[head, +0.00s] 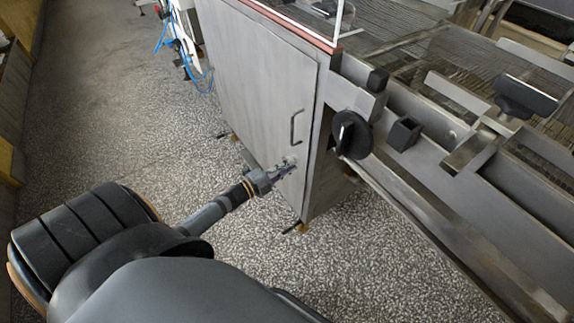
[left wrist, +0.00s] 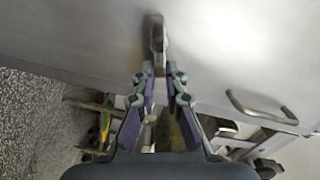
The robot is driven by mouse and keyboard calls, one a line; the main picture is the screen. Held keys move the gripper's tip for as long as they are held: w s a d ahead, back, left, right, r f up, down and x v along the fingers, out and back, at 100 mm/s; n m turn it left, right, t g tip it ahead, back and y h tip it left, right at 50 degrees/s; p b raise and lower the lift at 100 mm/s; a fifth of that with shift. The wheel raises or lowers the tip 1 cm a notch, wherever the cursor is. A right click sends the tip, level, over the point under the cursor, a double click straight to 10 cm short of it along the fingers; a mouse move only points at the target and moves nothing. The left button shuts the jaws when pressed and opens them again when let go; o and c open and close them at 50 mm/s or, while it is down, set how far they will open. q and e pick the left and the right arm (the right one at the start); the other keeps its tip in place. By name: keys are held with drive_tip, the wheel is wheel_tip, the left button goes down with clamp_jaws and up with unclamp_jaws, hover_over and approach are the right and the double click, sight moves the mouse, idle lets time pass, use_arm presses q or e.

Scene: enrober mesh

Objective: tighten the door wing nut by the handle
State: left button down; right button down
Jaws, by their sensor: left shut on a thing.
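The door wing nut (head: 291,160) is a small metal piece on the grey cabinet door (head: 262,85), below the door handle (head: 297,126). In the left wrist view the wing nut (left wrist: 157,36) stands up between and beyond my fingertips. My left gripper (head: 283,170) reaches the door from the lower left and is shut on the wing nut. In the left wrist view its purple-lined fingers (left wrist: 160,72) sit close on either side of it. The handle (left wrist: 262,108) is at the right there. The fingers partly hide the wing nut in the head view. My right gripper is not in view.
A black knob (head: 352,135) sticks out right of the door, beside the conveyor frame (head: 440,190). A blue cable (head: 163,33) hangs at the back left. The speckled floor (head: 110,110) left of the cabinet is clear.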

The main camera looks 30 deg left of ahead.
use_arm(q)
drive_tip(key=shift+s+f+m, duration=0.1)
drive_tip(key=shift+f+m, duration=0.3)
drive_tip(key=shift+m, duration=0.7)
drive_tip(key=shift+f+m+b, duration=0.15)
drive_tip(key=shift+m+b, duration=0.15)
drive_tip(key=shift+m, duration=0.5)
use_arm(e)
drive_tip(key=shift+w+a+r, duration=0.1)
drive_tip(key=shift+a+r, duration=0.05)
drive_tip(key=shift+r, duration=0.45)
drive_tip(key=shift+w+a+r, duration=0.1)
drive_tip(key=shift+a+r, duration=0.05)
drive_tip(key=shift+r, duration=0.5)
use_arm(q)
drive_tip(key=c, duration=1.4)
unclamp_jaws()
drive_tip(key=shift+d, duration=0.1)
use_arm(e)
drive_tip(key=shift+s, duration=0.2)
use_arm(q)
drive_tip(key=v, duration=1.2)
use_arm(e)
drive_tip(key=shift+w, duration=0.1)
